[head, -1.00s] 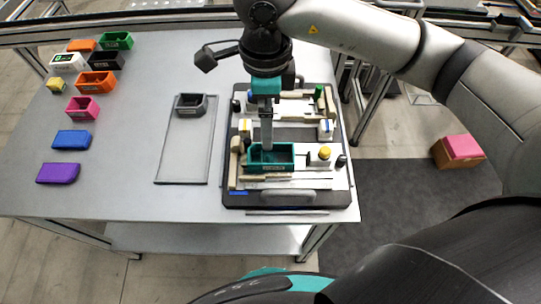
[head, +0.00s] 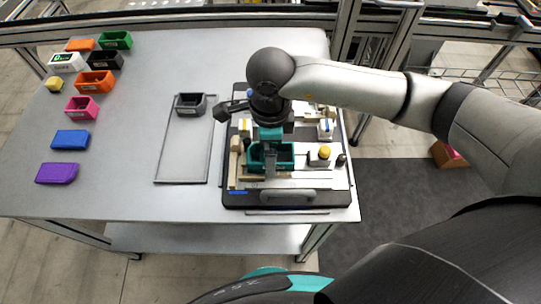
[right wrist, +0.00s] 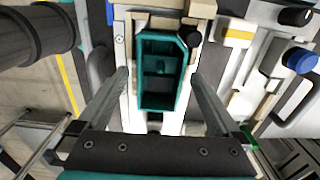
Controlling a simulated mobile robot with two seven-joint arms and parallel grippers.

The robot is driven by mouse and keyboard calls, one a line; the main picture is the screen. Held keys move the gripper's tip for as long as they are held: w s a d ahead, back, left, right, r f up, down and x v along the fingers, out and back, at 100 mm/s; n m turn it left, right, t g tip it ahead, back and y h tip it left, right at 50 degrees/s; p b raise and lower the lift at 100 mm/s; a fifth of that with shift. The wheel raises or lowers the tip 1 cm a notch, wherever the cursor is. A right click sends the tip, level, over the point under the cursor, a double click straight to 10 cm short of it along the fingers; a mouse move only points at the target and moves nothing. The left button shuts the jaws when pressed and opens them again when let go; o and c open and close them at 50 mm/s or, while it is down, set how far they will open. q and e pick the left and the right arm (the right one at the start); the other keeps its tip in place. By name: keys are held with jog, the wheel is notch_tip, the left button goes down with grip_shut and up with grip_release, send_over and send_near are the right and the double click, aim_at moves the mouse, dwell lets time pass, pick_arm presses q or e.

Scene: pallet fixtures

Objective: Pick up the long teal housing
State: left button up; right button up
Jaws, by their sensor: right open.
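The long teal housing (head: 285,155) is an open-topped box lying in the fixture on the dark pallet (head: 232,199). In the right wrist view the teal housing (right wrist: 161,105) lies centred between my two fingers, with a gap on each side. My right gripper (head: 270,178) is above the housing, pointing down; in the right wrist view the gripper (right wrist: 160,88) is open and empty. Its arm hides part of the pallet and of the housing. My left gripper is not in view.
A grey tray (head: 182,160) with a dark grey housing (head: 190,104) lies left of the pallet. Orange, green, black, pink, blue and purple (head: 57,173) housings stand at the table's left. Yellow-topped (head: 324,152) and black knobs sit close by the teal housing.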

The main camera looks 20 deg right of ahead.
jog(key=shift+c, duration=0.2)
jog(key=c, duration=1.5)
jog(key=shift+r, duration=0.1)
notch_tip(320, 180, up, 20)
jog(key=p, duration=0.1)
